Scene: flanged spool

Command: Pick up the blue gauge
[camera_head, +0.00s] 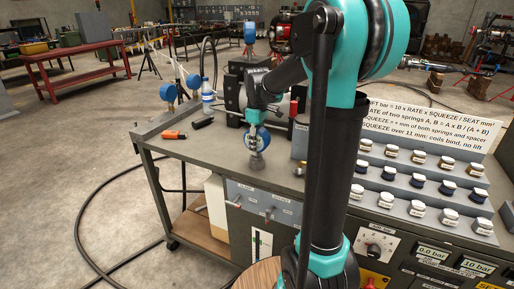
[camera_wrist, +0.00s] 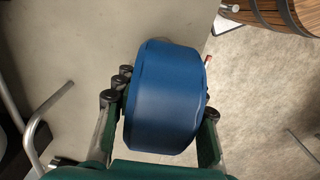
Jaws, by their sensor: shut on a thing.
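The blue gauge (camera_wrist: 165,97) fills the middle of the wrist view as a thick round blue drum. My gripper (camera_wrist: 160,105) is shut on it, with dark finger pads against its left and right sides. In the head view my gripper (camera_head: 257,130) points down over the bench, near its front edge. The gauge (camera_head: 262,139) shows there as a small round bluish shape at the fingertips. I cannot tell whether it touches the bench top.
The grey bench (camera_head: 165,150) carries a water bottle (camera_head: 208,97), an orange-handled tool (camera_head: 174,135) and blue gauges (camera_head: 169,93) on a stand at left. A sign (camera_head: 430,115) and rows of capped pieces (camera_head: 388,172) stand at right. A wooden barrel (camera_wrist: 285,12) shows in the wrist view.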

